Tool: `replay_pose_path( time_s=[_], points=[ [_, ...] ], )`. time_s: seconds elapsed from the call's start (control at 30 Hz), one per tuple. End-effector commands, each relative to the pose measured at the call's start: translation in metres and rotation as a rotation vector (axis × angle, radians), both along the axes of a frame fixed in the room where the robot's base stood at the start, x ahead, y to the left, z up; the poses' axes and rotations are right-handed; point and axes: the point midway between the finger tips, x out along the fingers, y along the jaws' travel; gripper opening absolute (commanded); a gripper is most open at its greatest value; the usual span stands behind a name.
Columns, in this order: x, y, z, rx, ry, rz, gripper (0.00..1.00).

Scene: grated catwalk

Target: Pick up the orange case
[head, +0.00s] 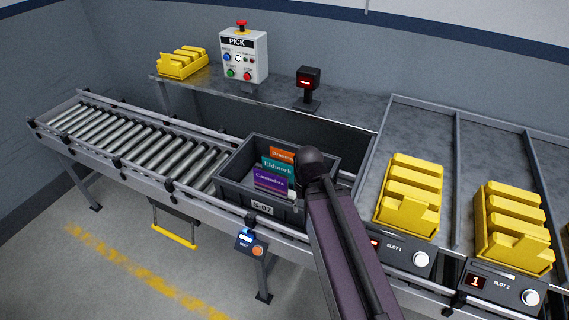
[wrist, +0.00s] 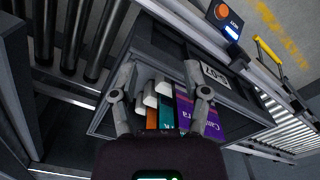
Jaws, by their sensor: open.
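The orange case (head: 282,154) stands at the back of a row of three in a grey tote (head: 232,186), behind a teal case (head: 270,163) and a purple case (head: 268,183). Its right side is hidden by my arm in the head view. In the wrist view the orange case (wrist: 152,119) shows as a narrow strip beside the teal one (wrist: 169,112), with the purple one (wrist: 211,124) to the right. My gripper (wrist: 161,76) is open and empty above the cases, its fingers spread either side of the row. Its fingertips are not clear in the head view.
The tote sits on a roller conveyor (head: 130,137). A PICK control box (head: 243,55), a scanner (head: 308,80) and a yellow rack (head: 182,62) stand on the shelf behind. Yellow racks (head: 409,195) (head: 514,228) fill slots at right. The left rollers are clear.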

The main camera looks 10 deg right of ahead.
Motion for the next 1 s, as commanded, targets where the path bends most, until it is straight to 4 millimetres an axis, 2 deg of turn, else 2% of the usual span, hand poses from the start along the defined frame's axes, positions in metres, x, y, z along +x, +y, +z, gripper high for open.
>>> replay_pose_path(
  time_s=[0.47,0.63,0.77,0.87,1.0],
  points=[
    [0.001,0.0,0.0,0.0,0.0,0.002,0.6],
    [0.013,0.0,0.005,0.0,0.0,0.032,0.6],
    [0.037,-0.002,0.012,0.0,0.0,0.101,0.6],
    [0.064,-0.002,0.021,0.0,0.0,0.18,0.6],
    [0.111,-0.002,0.035,0.0,0.0,0.324,0.6]
  ],
)
